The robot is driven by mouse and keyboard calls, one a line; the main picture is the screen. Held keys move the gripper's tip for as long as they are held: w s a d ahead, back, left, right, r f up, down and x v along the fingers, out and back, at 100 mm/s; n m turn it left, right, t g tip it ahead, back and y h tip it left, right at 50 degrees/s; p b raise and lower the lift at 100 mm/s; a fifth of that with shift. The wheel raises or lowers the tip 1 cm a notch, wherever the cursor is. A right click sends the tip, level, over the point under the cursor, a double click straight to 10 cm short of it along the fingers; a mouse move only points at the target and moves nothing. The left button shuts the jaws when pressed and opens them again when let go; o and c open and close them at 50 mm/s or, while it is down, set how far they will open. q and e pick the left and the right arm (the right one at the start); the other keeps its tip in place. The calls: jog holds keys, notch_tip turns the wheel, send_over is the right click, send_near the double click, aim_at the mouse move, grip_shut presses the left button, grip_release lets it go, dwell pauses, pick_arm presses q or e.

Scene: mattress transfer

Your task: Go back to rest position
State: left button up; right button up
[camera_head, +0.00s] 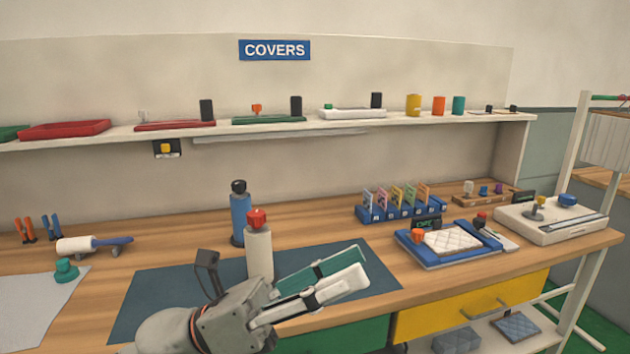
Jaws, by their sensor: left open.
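My left gripper (354,268) reaches in from the bottom left, over the dark blue mat (150,300) on the workbench. My right gripper is out of view.
A blue bottle (240,215) stands behind the white one. A blue card rack (400,210) and a pale device (550,222) are at the back right. A white roller (75,245) lies at left. A shelf (330,128) with coloured lids runs above.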

pick_arm(q)
jog(key=w+a+f+n+t+y, duration=0.35)
jog(key=f+n+t, duration=0.3)
jog(key=n, duration=0.35)
jog(key=w+a+f+n+t+y, duration=0.3)
jog(key=w+f+n+t, duration=0.25)
jog(key=n+t, duration=0.4)
jog(key=a+f+n+y, duration=0.35)
jog(key=f+n, duration=0.25)
jog(key=f, duration=0.2)
jog(key=a+f+n+y, duration=0.3)
jog(key=f+n+y, duration=0.1)
jog(key=f+n, duration=0.3)
jog(key=s+a+f+n+g+y, duration=0.2)
jog(key=s+f, duration=0.4)
jog(key=f, duration=0.3)
jog(key=s+a+f+n+g+y+p, duration=0.1)
jog(key=s+a+f+n+g+y, duration=0.1)
jog(key=s+a+f+n, duration=0.3)
jog(key=s+a+f+n+g+y, duration=0.2)
jog(key=s+f+n, duration=0.3)
jog(key=f, duration=0.8)
jog(key=shift+s+a+f+g+y, duration=0.3)
jog(key=shift+s+a+y, duration=0.3)
jog(key=shift+s, duration=0.25)
